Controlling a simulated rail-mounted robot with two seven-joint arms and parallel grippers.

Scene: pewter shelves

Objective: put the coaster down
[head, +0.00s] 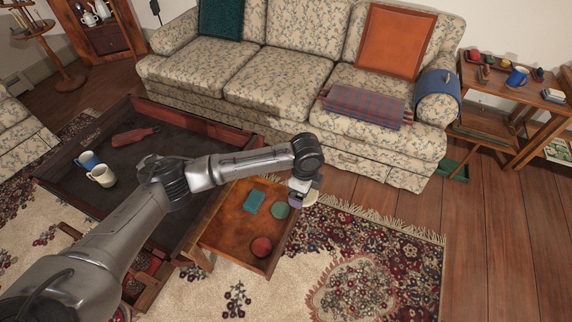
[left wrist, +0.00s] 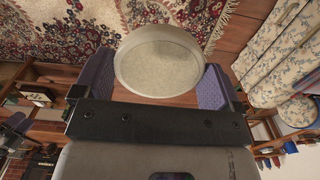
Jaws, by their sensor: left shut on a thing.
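My left gripper (head: 301,198) is shut on a round, pale coaster (head: 311,198). In the left wrist view the coaster (left wrist: 160,66) shows as a whitish disc with a raised rim between the purple fingers of the gripper (left wrist: 156,84). In the head view most of the coaster is hidden behind the gripper.
The dark-topped table (head: 195,135) carries a blue mug (head: 88,161), a cream mug (head: 102,176) and a red bottle-like item (head: 134,136). A sofa (head: 290,75) stands behind.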

